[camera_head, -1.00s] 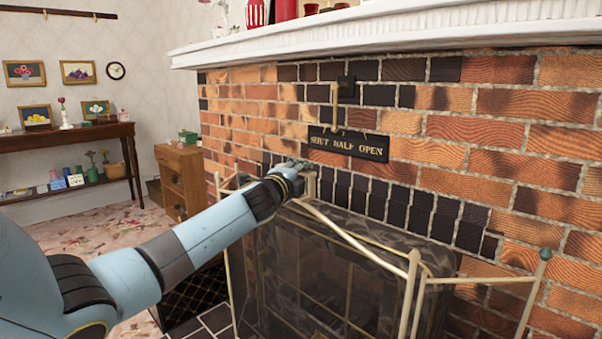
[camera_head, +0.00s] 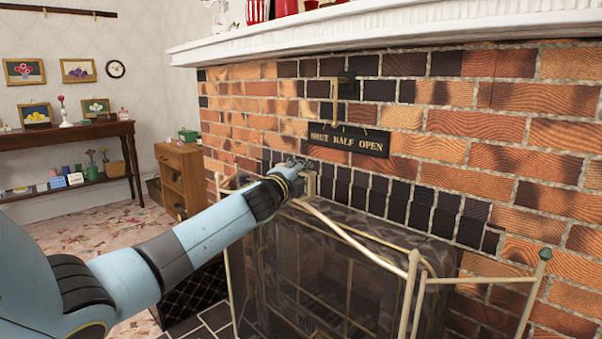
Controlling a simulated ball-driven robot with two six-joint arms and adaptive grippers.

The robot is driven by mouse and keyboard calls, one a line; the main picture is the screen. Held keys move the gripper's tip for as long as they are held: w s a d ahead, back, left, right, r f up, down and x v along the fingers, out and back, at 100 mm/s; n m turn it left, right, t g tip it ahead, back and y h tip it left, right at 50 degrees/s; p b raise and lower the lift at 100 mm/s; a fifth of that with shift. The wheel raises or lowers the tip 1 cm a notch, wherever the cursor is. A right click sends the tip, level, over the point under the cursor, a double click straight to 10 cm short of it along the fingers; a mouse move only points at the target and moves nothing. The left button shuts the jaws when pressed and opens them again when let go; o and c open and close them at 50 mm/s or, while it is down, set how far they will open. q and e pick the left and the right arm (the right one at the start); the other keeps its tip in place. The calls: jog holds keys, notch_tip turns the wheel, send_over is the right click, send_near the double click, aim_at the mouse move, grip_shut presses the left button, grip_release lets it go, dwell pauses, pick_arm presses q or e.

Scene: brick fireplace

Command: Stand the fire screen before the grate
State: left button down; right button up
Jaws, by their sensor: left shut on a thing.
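The fire screen (camera_head: 345,232) stands in front of the fireplace, with a cream folding frame and dark see-through mesh. Its right wing (camera_head: 483,279) angles back toward the bricks. The grate (camera_head: 330,280) shows dimly behind the mesh. My left gripper (camera_head: 303,180) is at the top rail of the screen, near its left end, shut on it; the arm comes in from the left and hides part of the left wing. The screen's foot is outside the picture at the bottom, so I cannot tell how it rests. My right gripper is not in view.
A sign reading "shut half open" (camera_head: 348,139) hangs below a brass handle (camera_head: 335,95) on the brick wall. The white mantel (camera_head: 400,30) juts out above. A wooden cabinet (camera_head: 182,178) and a long side table (camera_head: 70,138) stand at the left. Patterned carpet (camera_head: 90,218) lies open there.

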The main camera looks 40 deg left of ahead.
pick_arm(q)
jog(key=shift+w+f+b, duration=0.1)
jog(key=shift+f+b, duration=0.15)
jog(key=shift+b, duration=0.25)
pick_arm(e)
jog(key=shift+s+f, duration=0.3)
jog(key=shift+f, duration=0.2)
pick_arm(q)
jog(key=shift+f+b, duration=0.45)
jog(key=shift+f, duration=0.1)
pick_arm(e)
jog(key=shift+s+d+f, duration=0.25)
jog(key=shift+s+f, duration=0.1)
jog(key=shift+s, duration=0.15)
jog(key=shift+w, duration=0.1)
pick_arm(q)
jog(key=shift+w+d+r, duration=0.1)
jog(key=shift+w+r, duration=0.05)
jog(key=shift+w, duration=0.1)
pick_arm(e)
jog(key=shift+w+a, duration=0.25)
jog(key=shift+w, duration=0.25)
